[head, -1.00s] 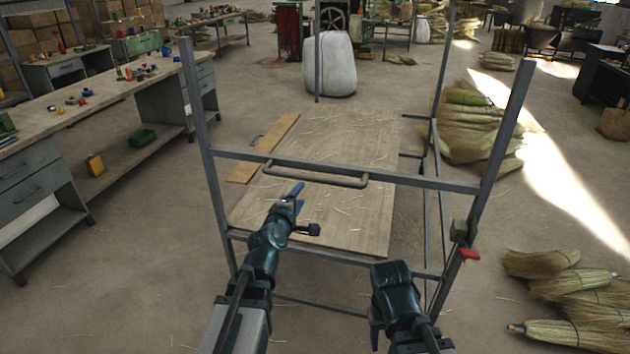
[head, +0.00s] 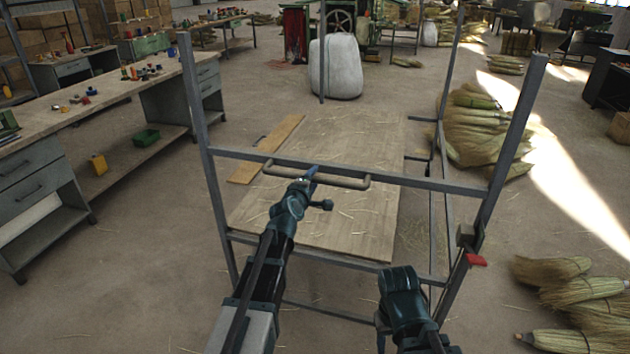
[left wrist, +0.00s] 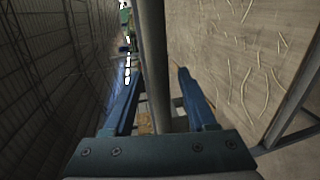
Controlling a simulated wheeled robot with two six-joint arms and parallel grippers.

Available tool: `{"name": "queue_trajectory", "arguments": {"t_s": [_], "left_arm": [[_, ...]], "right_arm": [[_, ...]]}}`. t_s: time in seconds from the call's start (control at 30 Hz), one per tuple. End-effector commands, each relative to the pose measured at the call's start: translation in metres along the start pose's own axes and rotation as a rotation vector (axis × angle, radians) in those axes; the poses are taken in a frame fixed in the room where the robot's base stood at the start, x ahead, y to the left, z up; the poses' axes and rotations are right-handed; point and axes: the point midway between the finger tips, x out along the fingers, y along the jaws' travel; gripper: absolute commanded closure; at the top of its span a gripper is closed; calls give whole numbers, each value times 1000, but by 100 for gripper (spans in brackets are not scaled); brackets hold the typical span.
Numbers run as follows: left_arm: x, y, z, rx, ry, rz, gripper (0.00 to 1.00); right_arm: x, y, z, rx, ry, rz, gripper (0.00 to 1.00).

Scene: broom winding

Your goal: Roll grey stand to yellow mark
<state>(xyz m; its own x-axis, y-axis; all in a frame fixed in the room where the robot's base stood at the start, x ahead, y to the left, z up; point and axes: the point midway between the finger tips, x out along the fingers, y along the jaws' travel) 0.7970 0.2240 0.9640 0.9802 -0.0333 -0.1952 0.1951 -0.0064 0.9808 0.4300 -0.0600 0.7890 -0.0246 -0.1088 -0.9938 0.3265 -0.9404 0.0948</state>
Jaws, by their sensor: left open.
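The grey stand (head: 205,170) is an upright metal frame with a low wooden board (head: 365,225) strewn with straw. A worn handle (head: 345,183) runs along its near crossbar. My left gripper (head: 312,174) is at the handle's left part, pointing away from me. In the left wrist view its two blue fingers (left wrist: 160,98) are apart, and a grey bar (left wrist: 154,60) of the stand passes between them. Whether either finger touches the bar is unclear. My right arm is low at the stand's near side; its fingers do not show. I see no yellow floor mark.
A workbench (head: 100,82) with drawers runs along the left. A white sack (head: 336,68) stands beyond the stand. Broom bundles lie at the right, far (head: 478,130) and near (head: 575,295). Bare floor shows left of the stand.

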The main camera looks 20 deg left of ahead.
Motion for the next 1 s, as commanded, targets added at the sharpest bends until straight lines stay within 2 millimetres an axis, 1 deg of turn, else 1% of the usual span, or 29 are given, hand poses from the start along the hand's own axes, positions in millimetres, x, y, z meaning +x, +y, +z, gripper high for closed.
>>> {"name": "queue_trajectory", "arguments": {"t_s": [0.17,0.2,0.27,0.3,0.37,0.4,0.5,1.0], "left_arm": [[0,0,0,0,0,0,43],[0,0,0,0,0,0,47],[0,0,0,0,0,0,57],[0,0,0,0,0,0,65],[0,0,0,0,0,0,75],[0,0,0,0,0,0,83],[0,0,0,0,0,0,100],[-1,0,0,1,0,-1,100]], "right_arm": [[0,0,0,0,0,0,50],[0,0,0,0,0,0,50],[0,0,0,0,0,0,50],[0,0,0,0,0,0,50],[0,0,0,0,0,0,50],[0,0,0,0,0,0,50],[0,0,0,0,0,0,50],[0,0,0,0,0,0,50]]}}
